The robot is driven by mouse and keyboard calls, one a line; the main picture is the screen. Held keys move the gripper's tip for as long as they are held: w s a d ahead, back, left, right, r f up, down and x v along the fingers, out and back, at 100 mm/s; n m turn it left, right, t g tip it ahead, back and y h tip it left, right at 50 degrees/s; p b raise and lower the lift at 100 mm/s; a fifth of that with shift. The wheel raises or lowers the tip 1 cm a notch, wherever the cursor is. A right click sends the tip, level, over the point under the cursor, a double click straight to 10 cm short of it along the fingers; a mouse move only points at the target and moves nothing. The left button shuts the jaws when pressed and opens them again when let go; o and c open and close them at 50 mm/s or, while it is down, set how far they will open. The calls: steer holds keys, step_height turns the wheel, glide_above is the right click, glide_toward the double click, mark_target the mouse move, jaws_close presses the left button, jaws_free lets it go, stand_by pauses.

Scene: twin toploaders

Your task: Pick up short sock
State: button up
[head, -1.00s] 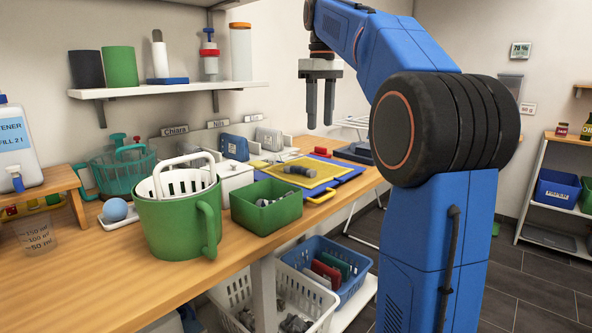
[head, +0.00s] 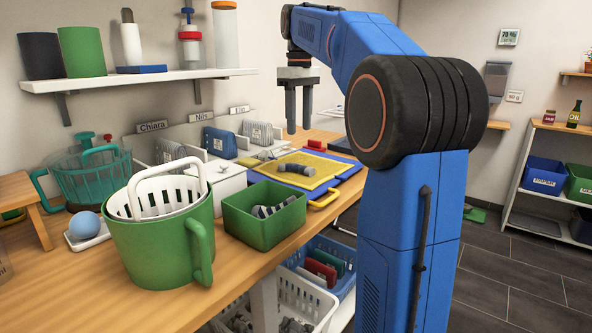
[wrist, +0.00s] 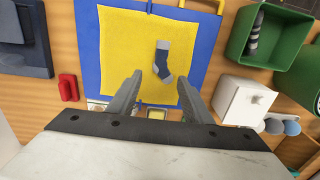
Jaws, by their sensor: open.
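A short grey-blue sock with a paler cuff (wrist: 162,60) lies bent on the yellow mat in the wrist view. In the head view the sock (head: 296,168) lies near the middle of the yellow mat (head: 262,170). My gripper (head: 298,129) is open and empty, raised above the mat. In the wrist view its two fingers point toward the mat, with the sock showing between and beyond their tips. A striped grey sock (head: 272,208) lies in the green bin (head: 262,230) beside the mat.
A blue mat (wrist: 88,60) lies under the yellow one. A red object (wrist: 67,87) and a white box (wrist: 243,100) flank the mats. A green bucket (head: 160,250) holding a white basket stands at the front. Bagged items and name labels line the back.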

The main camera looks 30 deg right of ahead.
mark_target(298, 165)
step_height(298, 165, down, 11)
steer(key=shift+w+a+f, duration=0.1)
steer(key=shift+a+f, duration=0.05)
stand_by(0.5)
steer(key=shift+c, duration=0.6)
steer(key=c, duration=1)
